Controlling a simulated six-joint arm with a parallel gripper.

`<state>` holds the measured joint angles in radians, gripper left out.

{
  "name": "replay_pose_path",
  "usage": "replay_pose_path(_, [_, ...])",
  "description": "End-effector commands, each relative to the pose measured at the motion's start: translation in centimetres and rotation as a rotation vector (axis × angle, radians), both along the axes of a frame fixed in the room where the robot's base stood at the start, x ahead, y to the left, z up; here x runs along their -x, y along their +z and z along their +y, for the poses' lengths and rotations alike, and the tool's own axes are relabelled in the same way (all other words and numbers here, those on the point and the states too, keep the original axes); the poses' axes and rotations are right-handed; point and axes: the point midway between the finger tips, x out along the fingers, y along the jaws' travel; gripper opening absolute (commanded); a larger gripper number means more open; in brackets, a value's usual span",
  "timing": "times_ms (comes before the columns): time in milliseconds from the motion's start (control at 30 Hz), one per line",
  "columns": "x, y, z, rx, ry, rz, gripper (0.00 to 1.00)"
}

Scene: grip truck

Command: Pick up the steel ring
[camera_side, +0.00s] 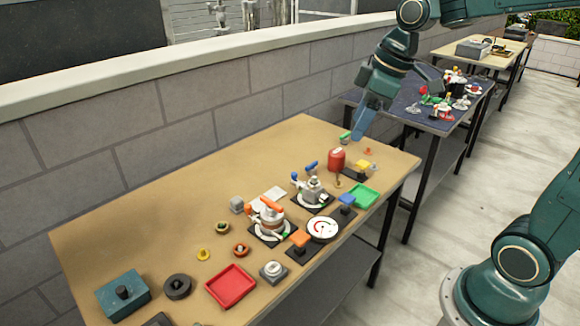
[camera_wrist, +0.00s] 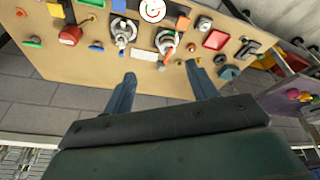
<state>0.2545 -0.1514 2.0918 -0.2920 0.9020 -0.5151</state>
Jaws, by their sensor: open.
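My gripper (camera_side: 361,134) hangs above the far end of the tan table in the side view, with nothing between its fingers. In the wrist view my gripper (camera_wrist: 160,70) has its two fingers wide apart, over the bare table and its edge. I cannot clearly pick out a steel ring in either view. Small round pieces lie on the left half of the table: a brass-coloured one (camera_side: 222,227), an orange one (camera_side: 240,249) and a yellow one (camera_side: 203,254). A black round piece (camera_side: 177,286) with a dark centre lies nearer the front left.
The tan table (camera_side: 150,225) has bare room along its wall side. Two valve assemblies (camera_side: 270,221) (camera_side: 313,188), a white dial (camera_side: 322,228), a red canister (camera_side: 337,160), a red tray (camera_side: 231,286), a green tray (camera_side: 363,196) and a teal box (camera_side: 123,294) stand on it. A grey block wall (camera_side: 190,130) runs behind.

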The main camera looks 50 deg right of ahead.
Motion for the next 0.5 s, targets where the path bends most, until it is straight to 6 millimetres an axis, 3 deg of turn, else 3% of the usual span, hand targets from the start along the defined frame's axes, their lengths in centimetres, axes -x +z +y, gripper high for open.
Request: replay_pose_path(500, [-8.8,-5.4,-6.3,-0.029,0.317,0.041,0.57])
